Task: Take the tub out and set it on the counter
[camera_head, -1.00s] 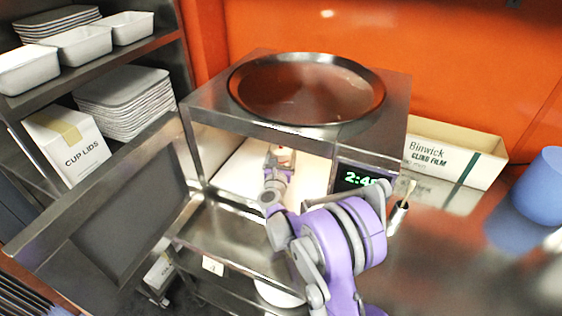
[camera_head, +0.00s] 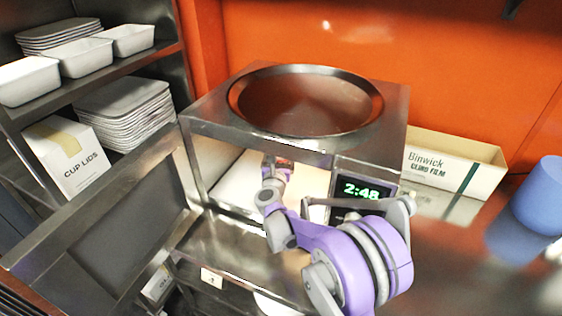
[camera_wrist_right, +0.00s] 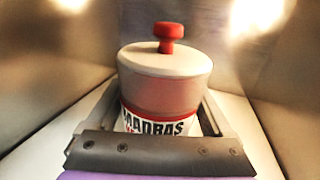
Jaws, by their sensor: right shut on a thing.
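The tub (camera_wrist_right: 165,85) is a white, lidded container with a red knob, a red band and a "MADRAS" label. It stands upright inside the lit microwave-like oven (camera_head: 362,148), whose door (camera_head: 110,215) hangs open at the left. In the right wrist view, my right gripper (camera_wrist_right: 160,112) is shut on the tub, one finger on each side. In the head view the gripper (camera_head: 277,164) reaches into the opening, and only a small reddish bit of the tub shows. My left gripper is not in view.
A wide dark pan (camera_head: 306,102) sits on top of the oven. A cling film box (camera_head: 455,165) and a blue cup (camera_head: 541,195) stand on the counter (camera_head: 440,270) at right, with bare steel in front. A shelf at left holds white tubs (camera_head: 85,57), trays and a cup lids box (camera_head: 66,157).

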